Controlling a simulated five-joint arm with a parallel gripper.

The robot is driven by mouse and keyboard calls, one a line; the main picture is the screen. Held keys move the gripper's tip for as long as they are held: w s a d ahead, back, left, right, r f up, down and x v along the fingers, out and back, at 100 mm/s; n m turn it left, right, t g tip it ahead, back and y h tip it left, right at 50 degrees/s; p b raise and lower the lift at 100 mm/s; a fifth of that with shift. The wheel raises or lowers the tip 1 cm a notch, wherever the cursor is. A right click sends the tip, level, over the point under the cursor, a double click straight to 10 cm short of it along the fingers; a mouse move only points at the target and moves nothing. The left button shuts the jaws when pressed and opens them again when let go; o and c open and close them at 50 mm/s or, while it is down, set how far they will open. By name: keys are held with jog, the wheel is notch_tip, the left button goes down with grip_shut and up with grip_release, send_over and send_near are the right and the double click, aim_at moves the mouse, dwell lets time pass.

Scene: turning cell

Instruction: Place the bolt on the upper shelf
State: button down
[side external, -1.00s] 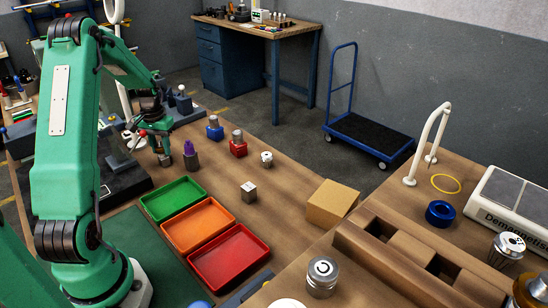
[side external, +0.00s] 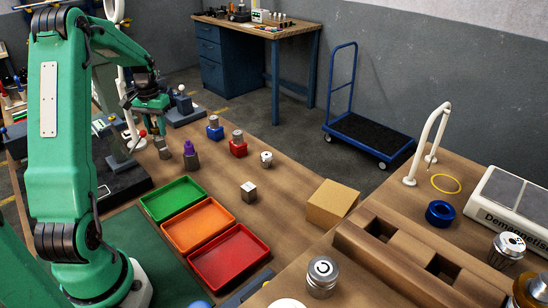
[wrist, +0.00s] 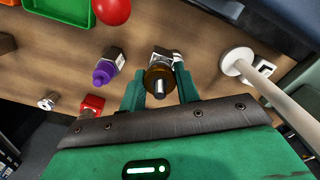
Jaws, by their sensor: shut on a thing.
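My gripper (wrist: 159,92) is shut on a brown, round-headed piece with a bright metal end, which looks like the bolt (wrist: 158,80); a finger stands on either side of it. In the side view my gripper (side external: 151,112) hangs above the left part of the bench, and the held piece is too small to make out there. A grey metal block (side external: 162,149) stands on the bench below my gripper; in the wrist view a grey block shows just behind the bolt. I cannot make out an upper shelf in either view.
A purple-topped piece (side external: 190,150) stands close by, with blue (side external: 214,132) and red (side external: 238,148) holders to its right. Green (side external: 173,198), orange (side external: 198,226) and red (side external: 229,256) trays lie nearer. A red-knobbed lever (side external: 142,133) and white post (wrist: 237,62) are near my gripper.

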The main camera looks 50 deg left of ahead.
jog(key=shift+r, duration=1.45)
jog(key=w+d+r+m, duration=0.2)
jog(key=w+d+r, duration=0.3)
jog(key=d, duration=0.3)
jog(key=w+d+r+m, duration=0.3)
jog(key=w+d+r, duration=0.15)
jog(key=d, duration=0.45)
jog(key=w+d+r+m, duration=0.2)
jog(key=w+d+r, duration=0.25)
jog(key=d, duration=0.35)
jog(key=d+r+m, duration=0.3)
jog(key=d+r, duration=0.2)
jog(key=d, duration=0.6)
jog(key=shift+w+d, duration=0.35)
jog(key=s+f+n, duration=0.3)
jog(key=s+f, duration=0.3)
jog(key=f, duration=0.7)
jog(key=shift+s+f, duration=0.15)
jog(key=shift+f, duration=0.25)
jog(key=shift+a, duration=0.15)
